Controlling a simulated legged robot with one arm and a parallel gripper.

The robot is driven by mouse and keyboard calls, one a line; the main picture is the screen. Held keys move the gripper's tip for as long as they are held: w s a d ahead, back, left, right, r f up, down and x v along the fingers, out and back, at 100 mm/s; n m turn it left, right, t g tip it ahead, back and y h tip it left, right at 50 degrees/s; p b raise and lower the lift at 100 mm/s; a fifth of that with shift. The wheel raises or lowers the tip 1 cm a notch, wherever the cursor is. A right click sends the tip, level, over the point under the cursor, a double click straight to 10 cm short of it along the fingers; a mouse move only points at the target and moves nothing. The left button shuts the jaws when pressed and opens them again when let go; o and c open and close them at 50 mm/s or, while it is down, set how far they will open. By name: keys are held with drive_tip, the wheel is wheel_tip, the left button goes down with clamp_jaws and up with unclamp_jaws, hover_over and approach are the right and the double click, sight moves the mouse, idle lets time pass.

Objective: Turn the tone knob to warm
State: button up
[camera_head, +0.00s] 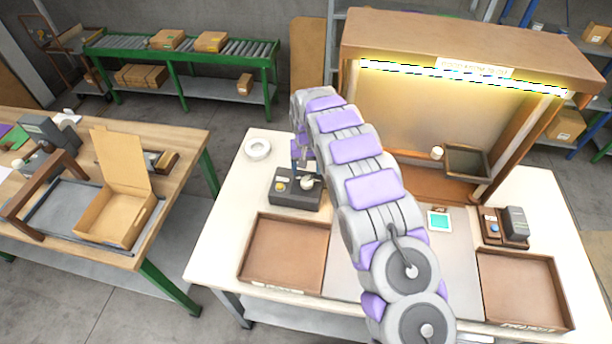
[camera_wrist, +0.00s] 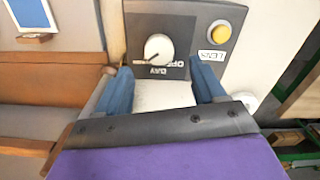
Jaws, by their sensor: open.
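The tone knob (camera_wrist: 158,47) is a round white dial on a dark control box (camera_wrist: 135,22). In the wrist view a thin dark mark shows at its lower left, and upside-down lettering including "DAY" is below it. In the head view the control box (camera_head: 284,200) stands on the left part of the white bench, with the knob (camera_head: 307,184) on top. My gripper (camera_wrist: 163,78) is open, its two blue fingers apart on either side just below the knob in the wrist view. Nothing is between the fingers. In the head view my gripper (camera_head: 304,166) is partly hidden by my arm.
A yellow button (camera_wrist: 220,32) sits on the box beside the knob. A white ring (camera_head: 258,149) lies behind the box at left. A brown tray (camera_head: 243,262) is in front. A lit wooden booth (camera_head: 470,45) stands at the back right.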

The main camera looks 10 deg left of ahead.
sight(306, 181)
wheel_tip(306, 181, up, 11)
drive_tip(key=shift+p, duration=0.3)
idle(0.5)
